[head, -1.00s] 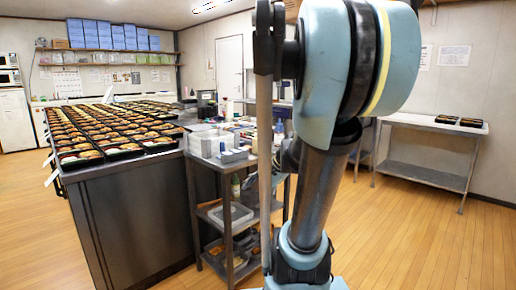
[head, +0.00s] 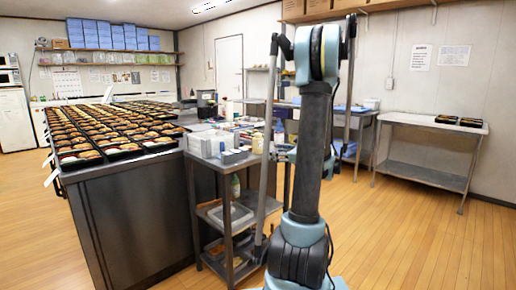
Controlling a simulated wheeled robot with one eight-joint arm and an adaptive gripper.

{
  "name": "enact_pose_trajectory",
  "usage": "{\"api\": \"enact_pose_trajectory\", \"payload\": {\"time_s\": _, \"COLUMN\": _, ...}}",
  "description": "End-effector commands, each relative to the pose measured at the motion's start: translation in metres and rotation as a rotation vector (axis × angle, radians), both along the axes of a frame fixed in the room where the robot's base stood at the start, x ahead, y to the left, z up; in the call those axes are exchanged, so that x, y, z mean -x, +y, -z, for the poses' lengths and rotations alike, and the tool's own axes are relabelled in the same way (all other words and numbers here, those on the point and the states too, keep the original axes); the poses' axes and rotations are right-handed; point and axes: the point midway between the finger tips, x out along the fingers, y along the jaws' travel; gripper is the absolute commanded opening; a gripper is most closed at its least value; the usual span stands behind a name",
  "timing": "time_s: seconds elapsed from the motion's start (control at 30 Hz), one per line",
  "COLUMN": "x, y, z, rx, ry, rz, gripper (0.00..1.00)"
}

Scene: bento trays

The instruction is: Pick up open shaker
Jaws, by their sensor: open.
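I cannot pick out the open shaker for certain. Several small containers and bottles stand on the top of the metal cart (head: 203,161), left of my arm, too small to tell apart. One pale, yellowish container (head: 257,143) stands near the cart's right end, close to my arm.
A long dark counter (head: 130,220) full of bento trays (head: 124,152) runs along the left, touching or close to the cart. White bins (head: 207,144) fill the cart's front left. A steel table (head: 425,126) with two dark trays stands at the right. The floor (head: 400,235) at right is clear.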

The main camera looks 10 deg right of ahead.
Motion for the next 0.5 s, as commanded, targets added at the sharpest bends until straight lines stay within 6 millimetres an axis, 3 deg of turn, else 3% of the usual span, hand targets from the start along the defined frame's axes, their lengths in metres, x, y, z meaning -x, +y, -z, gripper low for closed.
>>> {"api": "enact_pose_trajectory", "payload": {"time_s": 0.1, "x": -0.01, "y": -0.021, "z": 0.0, "rx": -0.102, "ry": 0.006, "rz": 0.035, "gripper": 0.62}}
{"api": "enact_pose_trajectory", "payload": {"time_s": 0.23, "x": -0.015, "y": -0.032, "z": -0.001, "rx": -0.164, "ry": 0.01, "rz": 0.053, "gripper": 0.62}}
{"api": "enact_pose_trajectory", "payload": {"time_s": 0.5, "x": -0.038, "y": -0.017, "z": -0.002, "rx": -0.181, "ry": 0.011, "rz": 0.053, "gripper": 0.62}}
